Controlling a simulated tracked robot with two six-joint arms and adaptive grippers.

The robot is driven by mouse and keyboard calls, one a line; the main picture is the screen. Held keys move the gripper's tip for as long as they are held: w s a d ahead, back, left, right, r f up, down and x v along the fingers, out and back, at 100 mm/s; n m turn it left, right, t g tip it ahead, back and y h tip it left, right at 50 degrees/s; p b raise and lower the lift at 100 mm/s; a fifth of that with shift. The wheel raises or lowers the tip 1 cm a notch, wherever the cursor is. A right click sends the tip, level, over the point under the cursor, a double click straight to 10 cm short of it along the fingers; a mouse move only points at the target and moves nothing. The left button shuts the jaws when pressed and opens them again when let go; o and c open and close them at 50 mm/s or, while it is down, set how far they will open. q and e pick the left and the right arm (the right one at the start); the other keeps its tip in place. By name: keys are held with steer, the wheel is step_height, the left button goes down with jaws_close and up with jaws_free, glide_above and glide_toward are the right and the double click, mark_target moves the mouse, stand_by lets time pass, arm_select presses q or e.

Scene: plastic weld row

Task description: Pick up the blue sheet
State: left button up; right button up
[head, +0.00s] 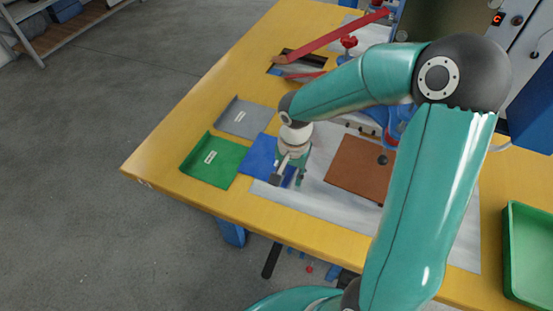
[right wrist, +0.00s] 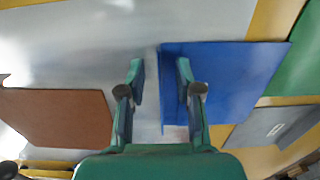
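The blue sheet (head: 256,158) lies flat on the yellow table, between the green sheet (head: 212,160) and a pale metal plate. My right gripper (head: 288,180) is over its right edge and hides part of it. In the right wrist view my right gripper (right wrist: 159,72) is open and empty. One finger is over the blue sheet (right wrist: 238,72) and the other is over the pale plate, with the sheet's edge between them. I cannot tell whether the fingers touch the sheet. My left gripper is not in view.
A grey sheet (head: 243,118) lies behind the green one. A brown sheet (head: 357,167) lies on the pale metal plate (head: 308,203). A red lever (head: 335,38) and other equipment stand at the back. A green tray (head: 530,250) is at the right.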

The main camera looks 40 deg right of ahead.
steer(key=shift+f, duration=0.25)
jaws_close()
